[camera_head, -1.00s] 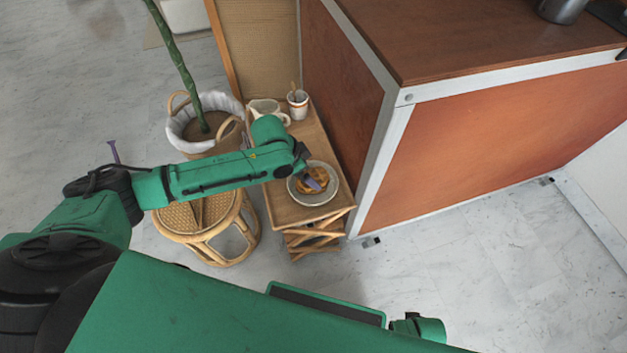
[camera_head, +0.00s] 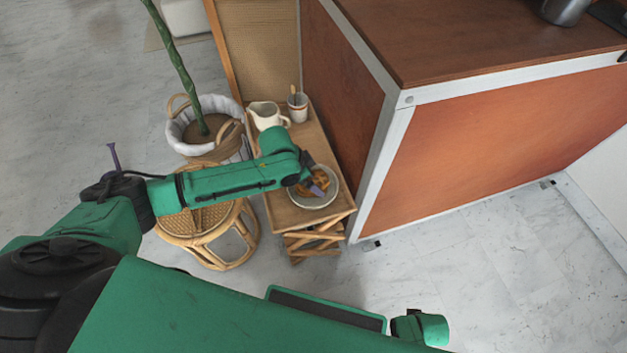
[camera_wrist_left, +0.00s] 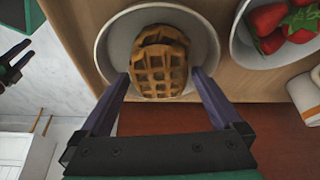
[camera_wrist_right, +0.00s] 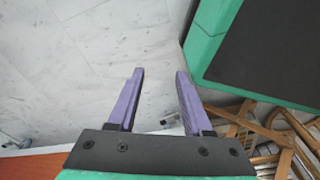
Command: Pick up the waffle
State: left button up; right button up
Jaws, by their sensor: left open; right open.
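Golden-brown waffles, at least two and overlapping, lie in a white bowl (camera_wrist_left: 112,38) in the left wrist view. The nearer waffle (camera_wrist_left: 160,72) lies between the fingertips of my left gripper (camera_wrist_left: 160,76), which is open, with one finger on each side. Whether the fingers touch the waffle I cannot tell. In the head view my left gripper (camera_head: 318,188) is over the bowl (camera_head: 312,204) at the near end of a small wooden table (camera_head: 284,212), partly hiding the waffles. My right gripper (camera_wrist_right: 158,75) is open and empty above the floor.
A bowl of strawberries (camera_wrist_left: 275,22) stands beside the waffle bowl. A pitcher (camera_head: 265,115) and a cup (camera_head: 298,107) stand at the table's far end. The brown cart (camera_head: 345,85) rises close on the right. A rattan stool (camera_head: 205,235) and a plant basket (camera_head: 205,125) are left.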

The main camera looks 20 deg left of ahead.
pick_arm(q)
jog(key=c, duration=1.2)
jog(key=shift+s, duration=0.1)
notch_tip(320, 180, up, 21)
jog(key=p, duration=0.4)
pick_arm(e)
jog(key=s+d+f, duration=0.2)
jog(key=s, duration=0.8)
pick_arm(q)
jog(key=s+a+f+n+t+y, duration=0.1)
jog(key=s+a+f+n+y, duration=0.25)
jog(key=s+n, duration=0.6)
jog(key=shift+t, duration=0.3)
jog(key=r+p, duration=0.4)
jog(key=p, duration=0.1)
jog(key=r+p, duration=0.4)
jog(key=p, duration=0.1)
jog(key=s+a+r+p, duration=0.1)
jog(key=r+p, duration=0.3)
jog(key=p, duration=0.1)
jog(key=shift+r, duration=0.4)
pick_arm(e)
notch_tip(320, 180, up, 15)
jog(key=shift+w+f, duration=0.2)
